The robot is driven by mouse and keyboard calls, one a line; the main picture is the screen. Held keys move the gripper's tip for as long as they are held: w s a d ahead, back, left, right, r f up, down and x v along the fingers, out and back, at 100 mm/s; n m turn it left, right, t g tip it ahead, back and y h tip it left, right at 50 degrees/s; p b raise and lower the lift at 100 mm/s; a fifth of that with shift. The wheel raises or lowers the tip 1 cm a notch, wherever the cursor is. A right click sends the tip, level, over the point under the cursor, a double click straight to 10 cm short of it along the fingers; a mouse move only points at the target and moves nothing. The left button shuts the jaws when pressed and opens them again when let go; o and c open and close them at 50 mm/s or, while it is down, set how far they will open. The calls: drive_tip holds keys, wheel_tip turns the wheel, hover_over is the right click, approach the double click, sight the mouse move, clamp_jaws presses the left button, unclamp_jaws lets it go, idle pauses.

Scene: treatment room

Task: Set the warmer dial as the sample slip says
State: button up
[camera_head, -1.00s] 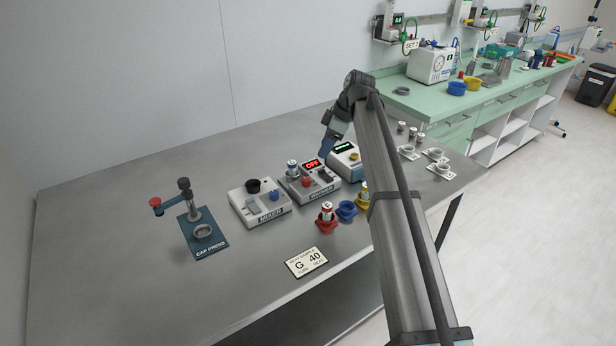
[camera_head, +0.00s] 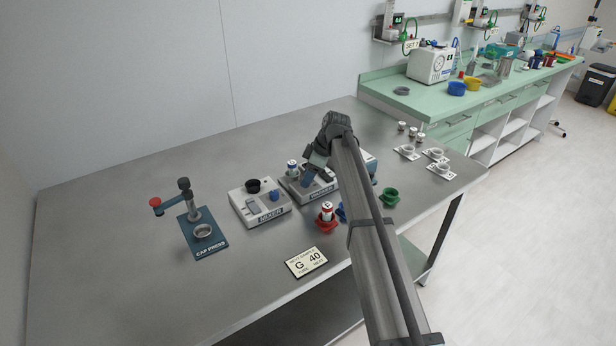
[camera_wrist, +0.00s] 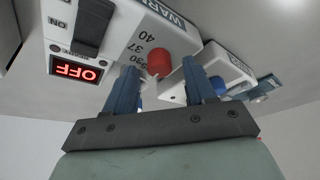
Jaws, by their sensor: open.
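The sample slip (camera_head: 307,262) lies at the front of the steel table and reads "G 40". The warmer (camera_head: 298,194) stands behind it, partly hidden by my gripper (camera_head: 317,162). In the wrist view the warmer's red dial (camera_wrist: 160,63) shows beside the printed marks 30, 37 and 40; I cannot tell which mark it points to. The warmer's display (camera_wrist: 78,68) reads OFF, next to a dark rocker switch (camera_wrist: 92,22). My gripper (camera_wrist: 165,78) is open, its blue fingers to either side of the dial in the picture; contact cannot be made out.
The mixer (camera_head: 260,203) stands left of the warmer, the cap press (camera_head: 203,232) further left. A capped vial (camera_head: 292,168) stands at the warmer's back. A red holder with a vial (camera_head: 326,217) is in front; a green cup (camera_head: 390,197) is to the right. The table's left front is clear.

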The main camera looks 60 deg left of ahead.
drive_tip(key=shift+s+a+f, duration=0.1)
drive_tip(key=shift+f, duration=0.25)
clamp_jaws()
idle(0.4)
